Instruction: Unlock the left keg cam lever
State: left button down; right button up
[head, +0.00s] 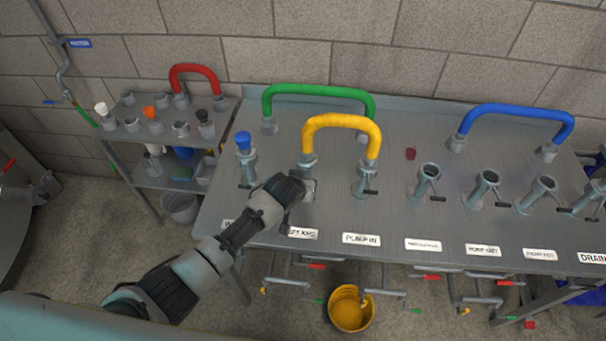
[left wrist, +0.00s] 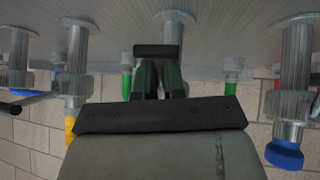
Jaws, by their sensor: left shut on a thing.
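The left keg port (head: 308,162) stands on the steel bench behind the partly covered label reading "EFT KEG" (head: 303,233). The left end of the yellow hose (head: 341,121) sits on this port. My left gripper (head: 306,188) is at the port's front. In the left wrist view my left gripper (left wrist: 160,78) is shut on a dark bar, the cam lever (left wrist: 155,51), in front of the grey port post (left wrist: 173,28). The gripper hides much of the lever in the head view, so its angle is unclear there. My right gripper is out of view.
A blue-capped port (head: 244,158) stands left of the gripper. The pump-in port (head: 366,180), with the hose's other end, stands right. The green hose (head: 318,90) arches behind. Open ports line the right side. A yellow bucket (head: 350,312) is below the front edge.

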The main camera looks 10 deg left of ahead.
pick_arm(q)
jog(key=shift+s+r+g+p, duration=0.1)
jog(key=shift+r+g+p, duration=0.3)
jog(key=shift+g+p, duration=0.75)
jog(key=c, duration=1.2)
grip_release()
jog(key=shift+s, duration=0.1)
jog(key=shift+r, duration=0.1)
jog(key=v, duration=1)
jog(key=shift+s+r, duration=0.2)
jog(key=shift+s, duration=0.15)
jog(key=shift+o, duration=0.2)
